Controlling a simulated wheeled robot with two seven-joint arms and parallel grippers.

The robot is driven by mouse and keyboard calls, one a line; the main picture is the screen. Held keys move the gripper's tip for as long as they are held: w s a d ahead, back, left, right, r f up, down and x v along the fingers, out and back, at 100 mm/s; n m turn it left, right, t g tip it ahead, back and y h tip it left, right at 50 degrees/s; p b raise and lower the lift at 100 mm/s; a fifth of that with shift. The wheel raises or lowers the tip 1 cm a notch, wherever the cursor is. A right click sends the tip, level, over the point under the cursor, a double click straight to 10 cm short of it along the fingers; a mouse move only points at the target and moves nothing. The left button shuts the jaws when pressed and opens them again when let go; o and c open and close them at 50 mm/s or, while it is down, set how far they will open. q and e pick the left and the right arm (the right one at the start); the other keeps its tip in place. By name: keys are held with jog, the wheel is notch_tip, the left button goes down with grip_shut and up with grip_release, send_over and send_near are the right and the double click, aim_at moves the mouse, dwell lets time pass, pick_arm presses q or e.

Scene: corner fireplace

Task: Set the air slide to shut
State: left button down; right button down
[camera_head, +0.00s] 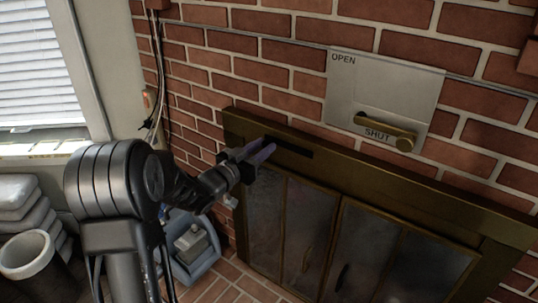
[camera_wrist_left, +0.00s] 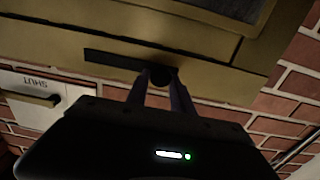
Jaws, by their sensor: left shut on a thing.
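The air slide is a dark slot (camera_head: 297,150) cut in the brass top rail of the fireplace front. In the left wrist view the slot (camera_wrist_left: 112,60) runs to a dark round knob (camera_wrist_left: 161,75) at its right end, which is the left end in the head view. My left gripper (camera_head: 268,150) is at that left end, with its fingers shut on the knob. The fingers hide the knob in the head view. No marks beside the slot can be made out. My right gripper is not in view.
A pale plate (camera_head: 350,95) marked OPEN and SHUT is on the bricks above right; its brass handle (camera_head: 385,130) lies by SHUT. Glass doors (camera_head: 310,225) are below the rail. A blue-grey bin (camera_head: 192,250) and a pale pot (camera_head: 28,256) stand on the floor at left.

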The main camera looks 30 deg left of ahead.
pick_arm(q)
jog(key=c, duration=1.1)
grip_release()
jog(key=shift+a, duration=0.35)
jog(key=shift+d, duration=0.1)
jog(key=s+a+b, duration=0.1)
jog(key=s, duration=0.6)
jog(key=shift+s, duration=0.4)
